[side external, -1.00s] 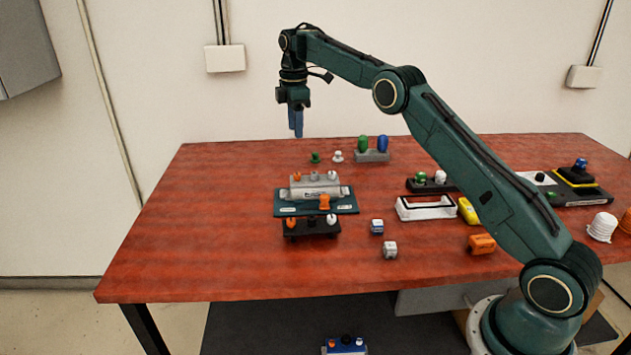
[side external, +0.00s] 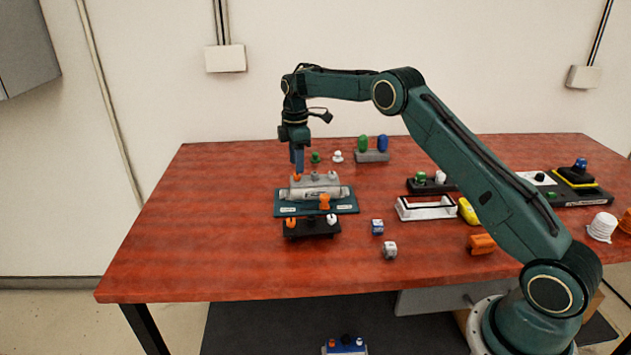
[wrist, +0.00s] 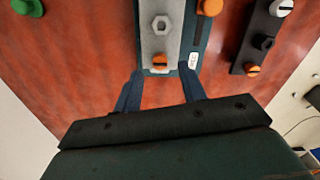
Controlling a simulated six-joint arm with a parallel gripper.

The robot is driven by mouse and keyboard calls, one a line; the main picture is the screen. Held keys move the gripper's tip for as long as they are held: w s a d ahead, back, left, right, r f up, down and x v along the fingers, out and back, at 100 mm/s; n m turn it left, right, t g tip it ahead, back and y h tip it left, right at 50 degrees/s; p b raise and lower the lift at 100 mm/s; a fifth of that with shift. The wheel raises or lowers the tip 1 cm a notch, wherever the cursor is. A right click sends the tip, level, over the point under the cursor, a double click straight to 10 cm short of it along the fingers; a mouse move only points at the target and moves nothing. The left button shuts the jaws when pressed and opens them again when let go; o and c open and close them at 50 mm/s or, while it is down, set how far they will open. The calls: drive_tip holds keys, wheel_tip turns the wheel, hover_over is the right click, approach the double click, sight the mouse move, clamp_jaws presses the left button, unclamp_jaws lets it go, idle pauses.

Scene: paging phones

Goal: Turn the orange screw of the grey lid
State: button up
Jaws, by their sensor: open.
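The grey lid (side external: 318,180) stands on the teal base near the middle of the table. Its orange screw (side external: 297,177) is at the left end, with grey heads further along. In the wrist view the orange screw (wrist: 160,62) shows a dark slot, at the near end of the grey lid (wrist: 160,42). My gripper (side external: 298,168) points straight down just above the orange screw.
The teal base (side external: 285,209) carries a white roll and an orange knob (side external: 324,202). A black block (side external: 312,228) with orange and white heads stands in front. A green peg (side external: 315,157) and a white peg (side external: 337,156) stand behind. The table's left side is clear.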

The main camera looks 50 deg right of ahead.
drive_tip(key=shift+f, duration=1.8)
clamp_jaws()
